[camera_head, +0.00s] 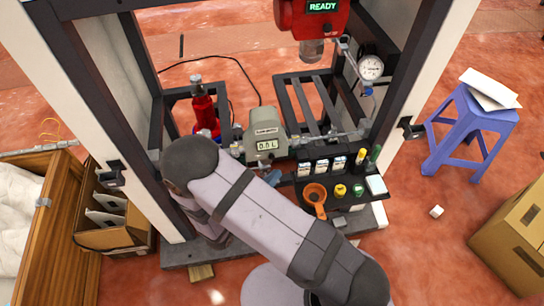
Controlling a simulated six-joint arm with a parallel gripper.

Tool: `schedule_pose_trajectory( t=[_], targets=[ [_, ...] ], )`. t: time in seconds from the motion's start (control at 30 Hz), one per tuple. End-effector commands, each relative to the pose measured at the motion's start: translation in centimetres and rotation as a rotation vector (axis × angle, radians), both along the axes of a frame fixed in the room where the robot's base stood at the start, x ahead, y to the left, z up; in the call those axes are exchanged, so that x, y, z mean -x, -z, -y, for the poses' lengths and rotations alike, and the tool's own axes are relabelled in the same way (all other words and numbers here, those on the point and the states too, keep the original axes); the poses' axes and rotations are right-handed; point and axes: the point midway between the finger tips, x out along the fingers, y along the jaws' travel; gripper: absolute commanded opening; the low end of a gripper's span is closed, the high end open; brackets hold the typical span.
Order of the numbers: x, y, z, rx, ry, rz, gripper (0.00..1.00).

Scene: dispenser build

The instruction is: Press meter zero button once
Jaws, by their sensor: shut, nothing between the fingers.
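The meter (265,131) is a grey-green box on the dispenser frame, with a label plate and a display (267,145) that reads 0.0 L. I cannot make out its zero button at this size. My arm crosses in front of the frame, just below the meter, and bends at the left. My gripper is hidden behind my own arm links, so I cannot see where its fingertips are. Small grey and blue parts (272,178) show just under the meter, too small to identify.
A red unit (315,14) reading READY hangs above, with a round dial gauge (370,67) beside it. A red bottle (203,108) stands left of the meter. A dark shelf with small bottles, an orange funnel (315,195) and caps lies at the right. White posts flank the frame.

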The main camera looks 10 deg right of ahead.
Motion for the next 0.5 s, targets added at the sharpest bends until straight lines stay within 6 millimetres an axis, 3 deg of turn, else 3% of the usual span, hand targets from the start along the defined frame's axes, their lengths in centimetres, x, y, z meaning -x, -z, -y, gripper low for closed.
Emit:
schedule_pose_trajectory(
  t=[0.2,0.5],
  targets=[
    [1.7,0.0,0.0,0.000,-0.002,-0.002,0.00],
    [2.2,0.0,0.0,0.000,-0.001,-0.001,0.00]
  ],
)
